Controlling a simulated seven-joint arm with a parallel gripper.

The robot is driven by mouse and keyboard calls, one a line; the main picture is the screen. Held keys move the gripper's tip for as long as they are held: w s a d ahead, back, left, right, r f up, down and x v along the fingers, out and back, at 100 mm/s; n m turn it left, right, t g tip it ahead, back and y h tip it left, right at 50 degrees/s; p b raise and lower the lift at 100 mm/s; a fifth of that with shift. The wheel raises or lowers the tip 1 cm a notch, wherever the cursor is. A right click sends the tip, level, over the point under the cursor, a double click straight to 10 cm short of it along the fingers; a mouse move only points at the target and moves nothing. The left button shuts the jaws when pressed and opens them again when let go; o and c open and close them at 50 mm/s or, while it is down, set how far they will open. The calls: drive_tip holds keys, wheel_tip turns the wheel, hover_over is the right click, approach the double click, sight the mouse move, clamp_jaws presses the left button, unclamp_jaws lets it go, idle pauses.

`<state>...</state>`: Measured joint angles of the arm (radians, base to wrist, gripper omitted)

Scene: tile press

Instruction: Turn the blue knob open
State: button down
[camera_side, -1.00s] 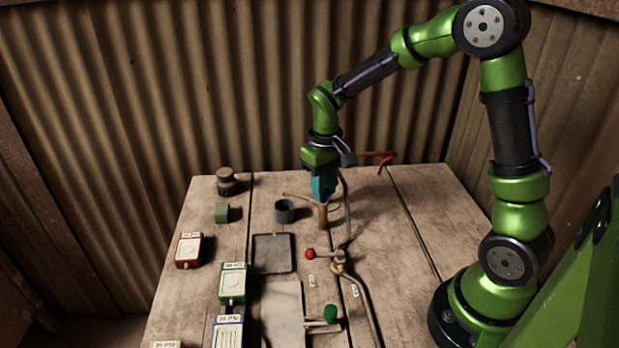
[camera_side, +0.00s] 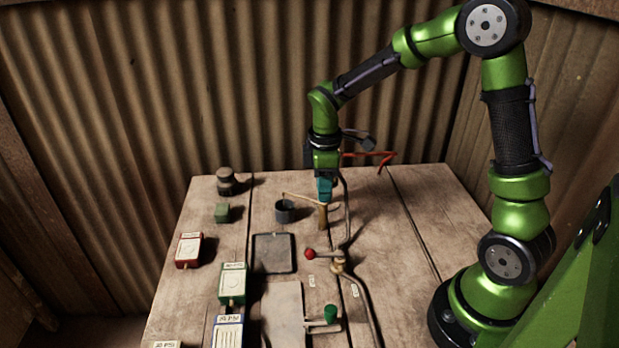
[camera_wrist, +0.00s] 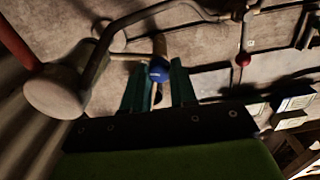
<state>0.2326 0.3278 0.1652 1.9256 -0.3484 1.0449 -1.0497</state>
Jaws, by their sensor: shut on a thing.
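The blue knob (camera_wrist: 159,69) is a small round ball between my green-blue fingertips in the wrist view. My gripper (camera_wrist: 158,78) is shut on it; the finger pads stand on both sides of the ball. In the side view my gripper (camera_side: 324,192) points straight down over a wooden-coloured post (camera_side: 323,217) at the middle of the table. The knob is hidden behind the fingers in that view. A thin bent rod (camera_side: 300,197) reaches left from near the fingertips.
A red-knobbed lever (camera_side: 310,254) and a green-knobbed lever (camera_side: 330,313) stand nearer the front. A dark cup (camera_side: 284,211) is left of my gripper. A red bar (camera_side: 370,155) lies behind.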

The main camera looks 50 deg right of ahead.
drive_tip(key=shift+n, duration=1.7)
drive_tip(key=c, duration=0.9)
unclamp_jaws()
drive_tip(key=shift+r, duration=0.1)
wheel_tip(320, 180, up, 17)
